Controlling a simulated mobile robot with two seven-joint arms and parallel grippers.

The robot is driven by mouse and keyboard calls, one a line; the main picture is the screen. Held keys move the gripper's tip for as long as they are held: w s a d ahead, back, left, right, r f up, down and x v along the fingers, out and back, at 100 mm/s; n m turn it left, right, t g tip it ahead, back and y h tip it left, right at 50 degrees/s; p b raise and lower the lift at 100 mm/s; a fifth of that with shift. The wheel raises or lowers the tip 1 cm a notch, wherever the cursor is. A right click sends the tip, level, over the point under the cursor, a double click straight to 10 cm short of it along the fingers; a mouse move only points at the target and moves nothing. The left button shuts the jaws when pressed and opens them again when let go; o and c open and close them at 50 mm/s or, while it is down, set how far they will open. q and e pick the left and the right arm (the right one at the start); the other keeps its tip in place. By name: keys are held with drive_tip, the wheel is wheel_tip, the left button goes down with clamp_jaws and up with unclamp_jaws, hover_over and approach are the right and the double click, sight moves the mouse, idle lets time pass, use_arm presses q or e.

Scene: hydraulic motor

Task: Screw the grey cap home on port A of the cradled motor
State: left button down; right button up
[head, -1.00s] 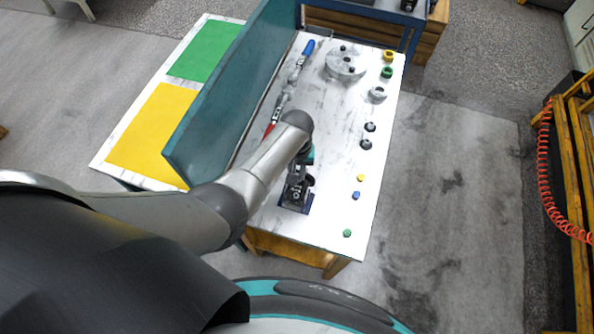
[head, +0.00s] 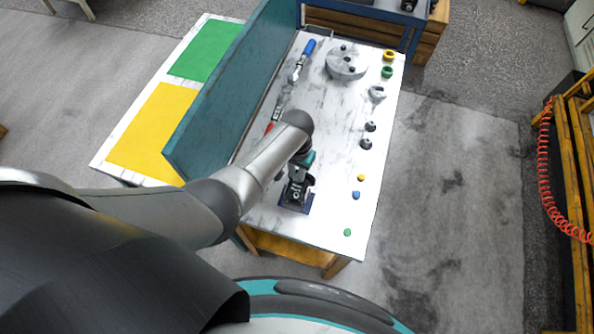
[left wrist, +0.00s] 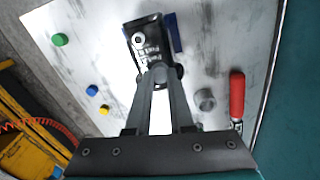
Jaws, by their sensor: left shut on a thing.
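The motor (head: 296,190) is a dark body in a blue cradle (head: 308,205) near the table's front end. In the left wrist view the motor (left wrist: 146,38) shows light lettering and a pale round fitting, with the blue cradle (left wrist: 174,33) beside it. My left gripper (left wrist: 161,76) is shut at the motor's near end, on a small dark grey round piece that looks like the grey cap (left wrist: 168,70). The fingers cover most of it, and I cannot tell how far it sits on the port. In the head view my left gripper (head: 303,163) is just beyond the motor. My right gripper is not in view.
A loose grey cylinder (left wrist: 205,99) and a red-handled tool (left wrist: 237,95) lie near the gripper. A teal wall (head: 235,90) bounds the table's left side. Green, blue and yellow small parts, dark caps and a grey disc (head: 346,62) stand on the right and far table.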

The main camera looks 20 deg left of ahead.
use_arm(q)
drive_tip(key=c, duration=0.9)
unclamp_jaws()
drive_tip(key=shift+n, duration=0.3)
drive_tip(key=n, duration=0.5)
drive_tip(key=shift+d, duration=0.1)
drive_tip(key=n, duration=0.5)
drive_tip(key=shift+c, duration=0.3)
clamp_jaws()
